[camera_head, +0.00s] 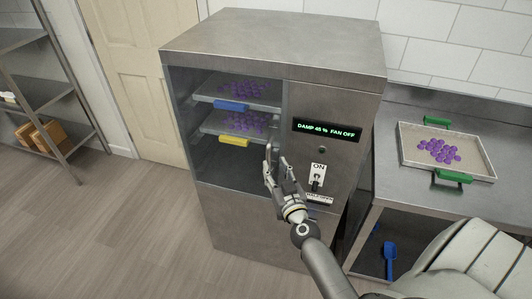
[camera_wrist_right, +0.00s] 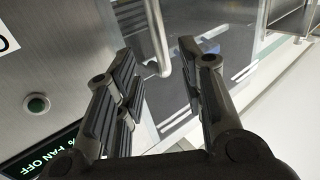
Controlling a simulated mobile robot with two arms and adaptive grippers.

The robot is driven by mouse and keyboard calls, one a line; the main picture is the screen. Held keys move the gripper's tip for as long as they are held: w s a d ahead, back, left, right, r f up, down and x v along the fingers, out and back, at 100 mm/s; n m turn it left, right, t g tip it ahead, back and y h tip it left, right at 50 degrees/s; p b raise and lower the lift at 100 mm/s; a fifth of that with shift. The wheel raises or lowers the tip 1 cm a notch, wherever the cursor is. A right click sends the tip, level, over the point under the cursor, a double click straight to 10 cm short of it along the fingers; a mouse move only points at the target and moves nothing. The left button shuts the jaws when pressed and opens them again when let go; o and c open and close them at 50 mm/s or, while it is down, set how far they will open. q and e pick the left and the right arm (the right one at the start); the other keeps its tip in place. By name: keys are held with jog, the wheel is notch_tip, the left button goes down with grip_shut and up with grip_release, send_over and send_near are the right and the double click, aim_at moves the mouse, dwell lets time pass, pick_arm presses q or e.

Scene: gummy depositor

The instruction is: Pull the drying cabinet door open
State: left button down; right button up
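The metal drying cabinet (camera_head: 225,215) stands in the middle of the head view. Its glass door (camera_head: 215,160) at the left of the front appears closed, with shelves of purple gummies visible behind it. The door's vertical bar handle (camera_head: 268,152) is at the door's right edge; it also shows in the right wrist view (camera_wrist_right: 157,38). My right gripper (camera_head: 276,168) is at the handle's lower part. In the wrist view its fingers are apart, with the handle showing between and just beyond the fingertips; contact cannot be told. My left gripper is out of view.
Right of the door are a display (camera_head: 327,131) reading "DAMP 45 % FAN OFF", a green button and a switch (camera_head: 317,177). A steel table (camera_head: 400,190) with a gummy tray (camera_head: 408,160) stands at right. Open floor (camera_head: 110,225) lies left of the cabinet.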

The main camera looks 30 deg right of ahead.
aim_at(269, 157)
jog(key=x, duration=0.7)
jog(key=shift+f, duration=0.2)
grip_shut()
